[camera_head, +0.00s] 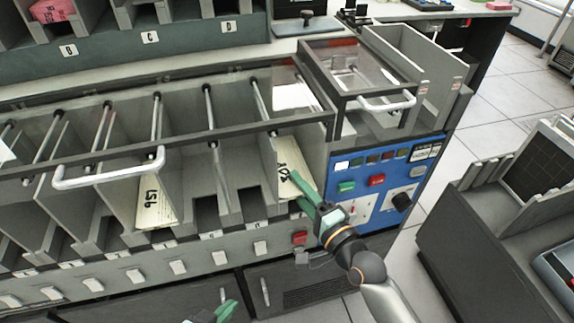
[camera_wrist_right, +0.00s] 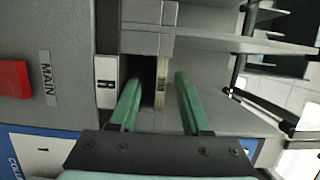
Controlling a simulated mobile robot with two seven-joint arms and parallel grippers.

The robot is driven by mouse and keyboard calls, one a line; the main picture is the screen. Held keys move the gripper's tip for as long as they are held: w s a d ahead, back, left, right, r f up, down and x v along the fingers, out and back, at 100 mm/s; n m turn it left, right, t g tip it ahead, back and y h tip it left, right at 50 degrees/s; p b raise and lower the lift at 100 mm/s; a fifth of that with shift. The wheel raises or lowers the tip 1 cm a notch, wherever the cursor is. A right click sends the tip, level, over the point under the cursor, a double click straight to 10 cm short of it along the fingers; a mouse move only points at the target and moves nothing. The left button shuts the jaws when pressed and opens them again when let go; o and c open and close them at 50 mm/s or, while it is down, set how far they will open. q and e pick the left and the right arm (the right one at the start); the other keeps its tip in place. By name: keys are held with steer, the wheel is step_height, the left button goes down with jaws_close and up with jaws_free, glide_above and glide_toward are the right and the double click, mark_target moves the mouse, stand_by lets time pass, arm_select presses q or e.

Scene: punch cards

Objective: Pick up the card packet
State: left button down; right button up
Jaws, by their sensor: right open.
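A cream card packet (camera_head: 288,170) with a dark handwritten mark stands in the rightmost bin of the grey machine. In the right wrist view the packet (camera_wrist_right: 162,82) shows as a narrow pale edge. My right gripper (camera_head: 299,190) is at the front of that bin, its green fingers apart. In the wrist view the right gripper (camera_wrist_right: 158,82) has one finger on each side of the packet's line, with gaps visible and nothing gripped. A second cream packet (camera_head: 154,207) stands in a bin further left. My left gripper (camera_head: 225,312) barely shows at the bottom edge; its jaws cannot be made out.
A blue control panel (camera_head: 372,183) with buttons lies right of the right gripper. A glass-topped frame with a white handle (camera_head: 108,169) spans the bins. Several bins between the packets are empty. A dark cabinet (camera_head: 470,225) stands at the right across a strip of tiled floor.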

steer(key=shift+w+a, duration=0.15)
steer(key=shift+w, duration=0.05)
jaws_close()
stand_by(0.6)
